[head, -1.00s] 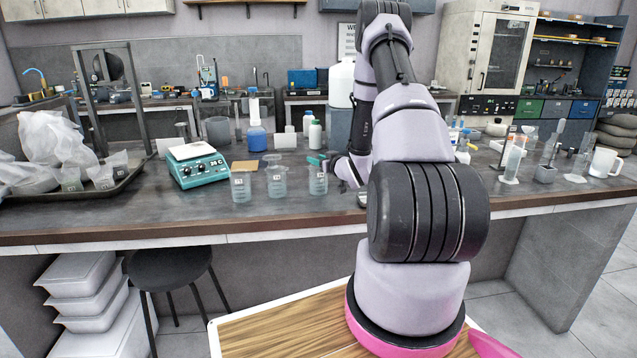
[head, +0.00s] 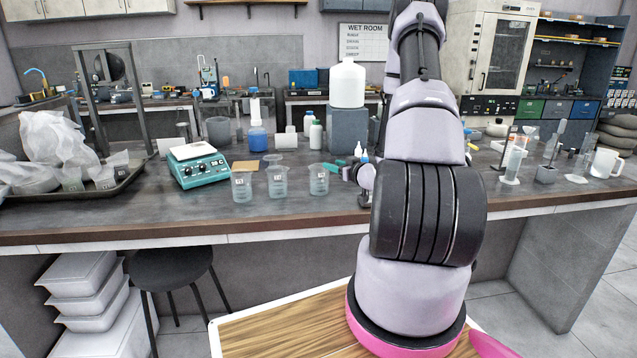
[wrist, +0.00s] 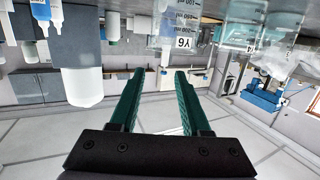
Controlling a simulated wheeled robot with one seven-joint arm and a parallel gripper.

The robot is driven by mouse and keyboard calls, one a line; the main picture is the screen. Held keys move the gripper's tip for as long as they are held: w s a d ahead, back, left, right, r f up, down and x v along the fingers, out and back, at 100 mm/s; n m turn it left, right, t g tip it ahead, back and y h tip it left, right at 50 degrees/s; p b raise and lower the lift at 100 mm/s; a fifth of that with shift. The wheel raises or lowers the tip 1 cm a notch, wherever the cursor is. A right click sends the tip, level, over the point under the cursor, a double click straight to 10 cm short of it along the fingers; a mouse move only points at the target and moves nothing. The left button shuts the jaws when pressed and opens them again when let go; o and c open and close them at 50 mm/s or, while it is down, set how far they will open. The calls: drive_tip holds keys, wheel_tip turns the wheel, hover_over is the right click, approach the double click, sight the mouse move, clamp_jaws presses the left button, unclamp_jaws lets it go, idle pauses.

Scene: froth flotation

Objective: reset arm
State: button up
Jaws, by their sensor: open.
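My gripper (wrist: 160,75) shows in the wrist view with its two green fingers apart and nothing between them. The wrist picture is upside down. In the head view my arm rises in front of the bench and hides most of the gripper; the green fingers (head: 338,170) show just left of the arm, low over the bench, beside the right-hand beaker (head: 319,180). Two more beakers, the middle one (head: 277,182) and the left one (head: 241,186), stand upright in a row with it. A labelled beaker (wrist: 183,43) shows beyond the fingers in the wrist view.
A teal balance (head: 198,170) stands left of the beakers. A white jug (head: 347,84) stands on a grey block (head: 347,130) behind, close to my arm. Small dropper bottles (head: 360,152) stand near the gripper. A white mug (head: 605,163) and glassware stand at right. The front bench strip is clear.

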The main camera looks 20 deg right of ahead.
drive_tip(key=s+a+r+m+g+h, duration=0.1)
drive_tip(key=a+r+g+h, duration=0.1)
drive_tip(key=r, duration=0.8)
drive_tip(key=s+a+r+m+g+h, duration=0.1)
drive_tip(key=r+m+g+h, duration=0.1)
drive_tip(key=r, duration=0.7)
drive_tip(key=s+a+r+g+y, duration=0.1)
drive_tip(key=s+a+r, duration=0.2)
drive_tip(key=s, duration=0.6)
drive_tip(key=s+a+r+m+g+y, duration=0.1)
drive_tip(key=s+a+r, duration=0.3)
drive_tip(key=s+a, duration=0.4)
drive_tip(key=s+a+r+m+g+y, duration=0.1)
drive_tip(key=s+a+r+g+y, duration=0.1)
drive_tip(key=s, duration=0.8)
drive_tip(key=a+r+g, duration=0.1)
drive_tip(key=a+r, duration=0.1)
drive_tip(key=a, duration=0.1)
drive_tip(key=shift+s+a+y, duration=0.15)
drive_tip(key=shift+y, duration=0.15)
